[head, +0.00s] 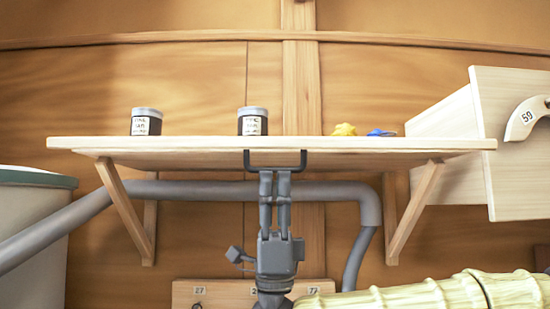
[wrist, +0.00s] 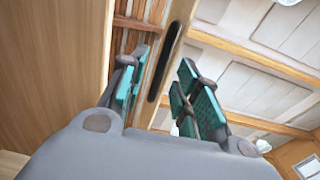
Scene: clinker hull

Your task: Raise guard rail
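A pale wooden shelf (head: 180,145) spans the head view. A dark U-shaped bar (head: 290,168) hangs below the middle of its front edge; I cannot tell whether it is the guard rail itself or its handle. My gripper (head: 275,174) points up just below this bar. In the wrist view, my gripper (wrist: 160,82) has its green-padded fingers apart, with nothing clearly held. A long dark strip (wrist: 171,62), probably the bar, shows beyond and between the fingers. Whether a finger touches it is unclear.
Two dark jars (head: 146,122) (head: 253,121), a yellow item (head: 344,129) and a blue item (head: 381,132) stand on the shelf. A drawer (head: 500,120) juts out at right. A grey pipe (head: 335,191) runs behind my gripper. Wooden braces (head: 125,210) support the shelf.

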